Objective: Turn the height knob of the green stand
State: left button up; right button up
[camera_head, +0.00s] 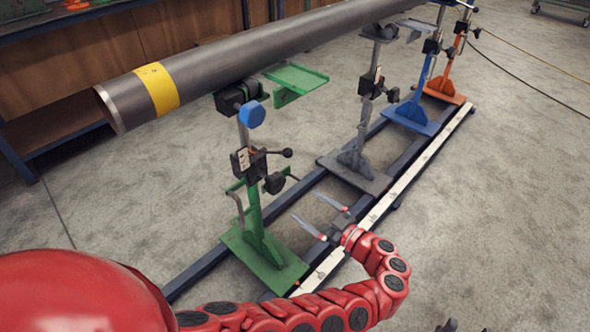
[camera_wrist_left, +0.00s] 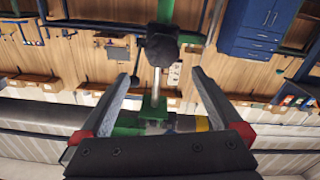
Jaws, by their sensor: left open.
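The green stand (camera_head: 262,225) stands upright on the rail at centre left, under the pipe. A black knob (camera_head: 275,183) sticks out on its right side, below a lever with a black ball (camera_head: 287,152). A blue knob (camera_head: 252,114) sits higher up. My left gripper (camera_head: 304,205) is open and empty, low and right of the black knob, apart from it. In the left wrist view, which is upside down, a black knob (camera_wrist_left: 160,50) on a bright rod shows beyond the open fingers (camera_wrist_left: 160,78), between their lines. My right gripper is not clearly seen.
The grey pipe (camera_head: 230,50) with a yellow band (camera_head: 157,88) lies across the stands. Grey (camera_head: 357,150), blue (camera_head: 412,112) and orange (camera_head: 446,85) stands follow along the rail. Small dark parts (camera_head: 448,326) show at the bottom edge, unclear. The floor at right is open.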

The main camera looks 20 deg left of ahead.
aim_at(267, 179)
pick_arm(q)
jog(key=x, duration=1.7)
jog(key=shift+s+a+b, duration=0.2)
jog(key=shift+a+b, duration=0.05)
jog(key=shift+b, duration=0.1)
jog(key=shift+f, duration=0.1)
jog(key=c, duration=1.1)
jog(key=shift+n, duration=0.3)
jog(key=n+b, duration=0.2)
jog(key=n, duration=0.1)
jog(key=shift+d+f, duration=0.1)
jog(key=shift+f, duration=0.1)
jog(key=shift+n+b, duration=1)
jog(key=shift+n, duration=1)
jog(key=shift+r, duration=0.1)
